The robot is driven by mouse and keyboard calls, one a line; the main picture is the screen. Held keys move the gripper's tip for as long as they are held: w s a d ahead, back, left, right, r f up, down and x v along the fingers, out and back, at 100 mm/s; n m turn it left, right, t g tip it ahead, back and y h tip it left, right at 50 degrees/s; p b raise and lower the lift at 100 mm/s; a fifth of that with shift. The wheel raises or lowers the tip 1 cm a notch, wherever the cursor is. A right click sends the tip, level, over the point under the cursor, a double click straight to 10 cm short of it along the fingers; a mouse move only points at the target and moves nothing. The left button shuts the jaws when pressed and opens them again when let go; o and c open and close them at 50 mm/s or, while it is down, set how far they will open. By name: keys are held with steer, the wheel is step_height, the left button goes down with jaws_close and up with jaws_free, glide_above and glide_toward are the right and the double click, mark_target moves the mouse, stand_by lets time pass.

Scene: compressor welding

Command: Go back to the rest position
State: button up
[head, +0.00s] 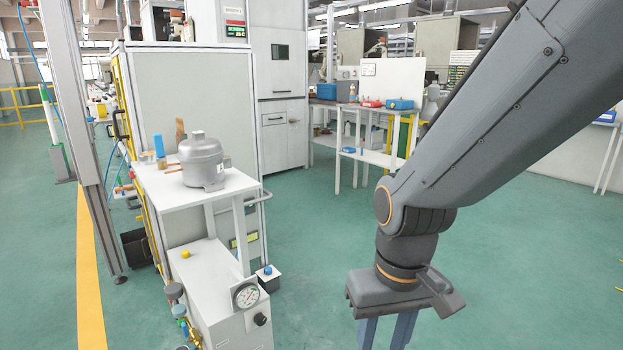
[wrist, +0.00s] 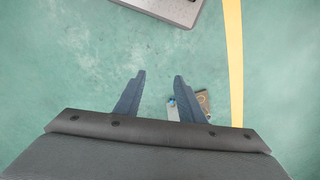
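My gripper (wrist: 159,85) points down at the green floor in the wrist view. Its two blue-grey fingers stand apart with only floor between them, so it is open and empty. In the head view my gripper (head: 386,332) hangs at the lower right, and its fingertips are cut off by the bottom edge. A grey compressor (head: 203,163) stands upright on a white cart top (head: 230,192) at the left, well apart from my gripper.
A pressure gauge (head: 246,295) sits on the white box below the cart top. A white side table (head: 375,157) and cabinets stand at the back. The green floor between the cart and my arm is clear. A yellow line (head: 90,280) runs along the left.

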steer(key=s+d+r+m+p, duration=0.2)
steer(key=d+r+p, duration=0.6)
steer(key=r+p, duration=0.2)
steer(key=shift+s+d+r+h+p, duration=0.15)
steer(key=shift+r+h+p, duration=0.15)
steer(key=shift+p, duration=0.95)
